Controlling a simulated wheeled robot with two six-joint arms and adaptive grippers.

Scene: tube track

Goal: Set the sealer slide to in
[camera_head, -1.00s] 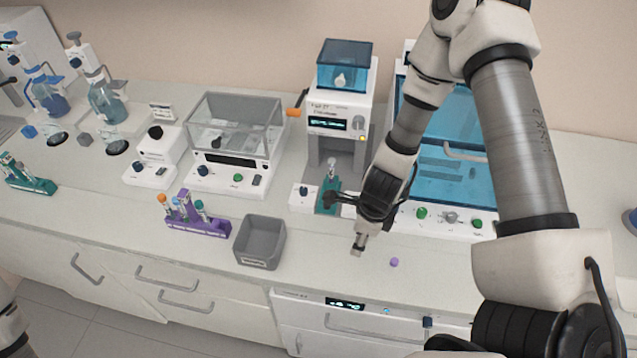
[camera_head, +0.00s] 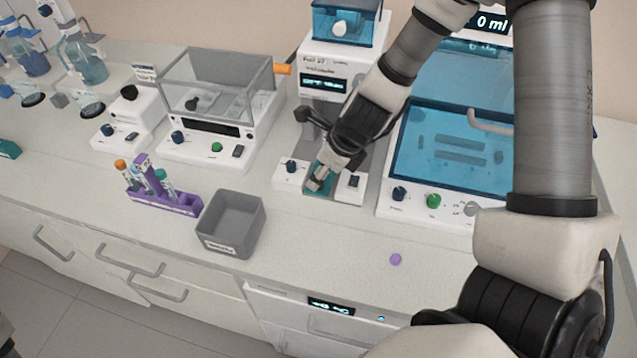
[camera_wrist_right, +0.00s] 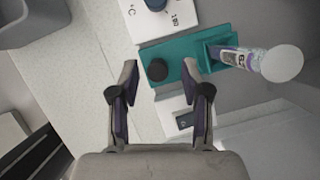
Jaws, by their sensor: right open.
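The sealer (camera_head: 345,62) is a white machine with a blue top and a small lit display. Its teal slide (camera_head: 322,171) sits low at its front, partly hidden by my right gripper (camera_head: 322,178). In the right wrist view the slide (camera_wrist_right: 181,72) carries a round black knob (camera_wrist_right: 157,69) and a white-capped tube (camera_wrist_right: 255,61). My right gripper (camera_wrist_right: 160,68) is open there, its fingertips on either side of the knob. Whether they touch it cannot be told.
White blocks with a dial (camera_head: 290,168) and a switch (camera_head: 353,181) flank the slide. A grey bin (camera_head: 213,246) and a purple tube rack (camera_head: 180,206) stand to the left. A blue-windowed cabinet (camera_head: 384,204) stands right. A small purple cap (camera_head: 395,259) lies on the clear front counter.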

